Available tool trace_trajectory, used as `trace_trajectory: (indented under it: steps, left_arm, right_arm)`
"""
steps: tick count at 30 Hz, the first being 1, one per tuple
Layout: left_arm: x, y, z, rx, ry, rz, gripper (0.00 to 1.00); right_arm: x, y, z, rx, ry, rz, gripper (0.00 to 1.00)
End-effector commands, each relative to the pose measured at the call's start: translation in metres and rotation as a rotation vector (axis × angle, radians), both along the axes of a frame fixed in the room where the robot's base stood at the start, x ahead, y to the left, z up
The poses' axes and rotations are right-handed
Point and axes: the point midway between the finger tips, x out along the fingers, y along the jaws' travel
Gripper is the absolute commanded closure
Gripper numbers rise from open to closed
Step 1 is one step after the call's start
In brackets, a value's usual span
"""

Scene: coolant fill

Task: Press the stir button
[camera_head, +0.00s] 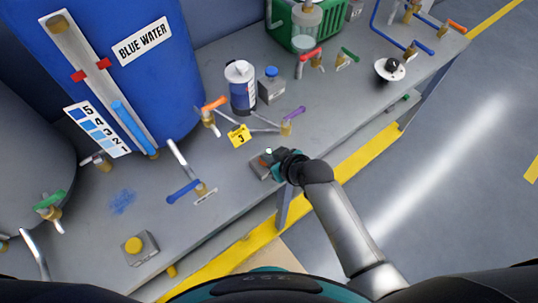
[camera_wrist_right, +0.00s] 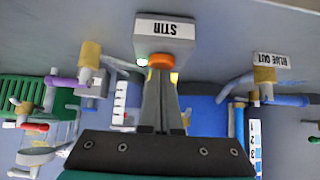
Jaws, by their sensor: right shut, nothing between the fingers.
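The stir box (camera_wrist_right: 165,36) is grey with a white label reading STIR, upside down in the right wrist view. Its orange button (camera_wrist_right: 162,59) shows just beyond my fingertips. My right gripper (camera_wrist_right: 163,74) is shut and empty, its tips overlapping the button's near edge; whether they touch or press it I cannot tell. In the head view the stir box (camera_head: 257,168) sits near the bench's front edge, and my right gripper (camera_head: 270,162) covers its button side. A small pale green-white spot (camera_wrist_right: 142,62) shows beside the box. My left gripper is not in view.
A blue tank marked BLUE WATER (camera_head: 165,75) stands at the back left. A yellow tag (camera_head: 239,136), a purple-handled valve (camera_head: 293,114) and a blue-handled valve (camera_head: 184,192) are nearby. A yellow-button box (camera_head: 140,247) stands at the front left.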

Motion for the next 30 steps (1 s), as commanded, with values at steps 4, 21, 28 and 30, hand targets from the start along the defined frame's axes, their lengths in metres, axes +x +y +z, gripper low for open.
trace_trajectory:
  steps: [4, 21, 28, 30]
  left_arm:
    - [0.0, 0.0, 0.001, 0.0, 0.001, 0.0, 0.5]
    - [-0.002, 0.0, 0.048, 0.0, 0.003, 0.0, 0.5]
    - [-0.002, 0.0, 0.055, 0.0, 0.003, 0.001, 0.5]
    - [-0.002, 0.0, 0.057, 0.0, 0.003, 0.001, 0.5]
  right_arm:
    - [-0.01, -0.004, -0.011, -0.018, 0.034, 0.005, 1.0]
    - [-0.005, -0.006, 0.051, -0.005, 0.002, -0.003, 1.0]
    - [-0.025, -0.021, 0.078, -0.003, -0.001, -0.003, 1.0]
    - [-0.031, -0.026, 0.085, -0.003, -0.001, -0.004, 1.0]
